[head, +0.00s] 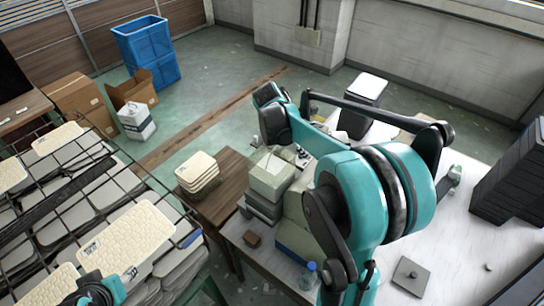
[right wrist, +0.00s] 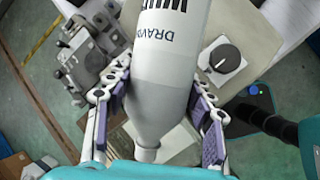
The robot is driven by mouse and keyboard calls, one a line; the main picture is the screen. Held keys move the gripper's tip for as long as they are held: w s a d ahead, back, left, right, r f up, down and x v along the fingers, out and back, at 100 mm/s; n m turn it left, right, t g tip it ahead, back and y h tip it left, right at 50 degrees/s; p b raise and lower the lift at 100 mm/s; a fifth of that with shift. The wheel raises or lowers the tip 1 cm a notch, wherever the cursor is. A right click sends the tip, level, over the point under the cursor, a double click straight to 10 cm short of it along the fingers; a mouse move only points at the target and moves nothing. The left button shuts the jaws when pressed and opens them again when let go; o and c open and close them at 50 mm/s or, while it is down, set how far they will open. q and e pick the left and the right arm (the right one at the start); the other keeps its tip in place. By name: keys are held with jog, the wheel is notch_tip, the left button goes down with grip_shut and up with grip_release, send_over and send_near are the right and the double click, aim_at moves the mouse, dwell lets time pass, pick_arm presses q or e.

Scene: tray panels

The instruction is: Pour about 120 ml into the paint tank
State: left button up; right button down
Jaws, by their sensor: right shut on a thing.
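In the right wrist view, a pale grey bottle (right wrist: 165,75) with dark lettering is between the two padded fingers of my right gripper (right wrist: 160,112), which is shut on it. The bottle's narrow neck points to the bottom of that view. A pale surface (right wrist: 178,143) lies behind the neck; I cannot tell whether it is the paint tank, or whether anything flows. In the head view my right arm covers much of the table, and its gripper is hard to make out. Part of my left arm shows at the bottom left; its fingers cannot be made out.
A pale box stack (head: 271,177) stands on the white table (head: 455,235), with a small clear bottle (head: 307,275) at its front edge. Dark stacked bins (head: 510,180) stand right; a wire rack (head: 60,205) with panels stands left.

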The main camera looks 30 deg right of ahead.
jog(key=y+p, duration=0.1)
jog(key=t+y+p, duration=0.1)
jog(key=shift+s+d+m+y, duration=0.15)
jog(key=shift+d+m+y, duration=0.05)
jog(key=shift+m+y, duration=0.1)
jog(key=shift+f+t, duration=0.3)
jog(key=shift+t, duration=0.1)
jog(key=shift+a, duration=0.15)
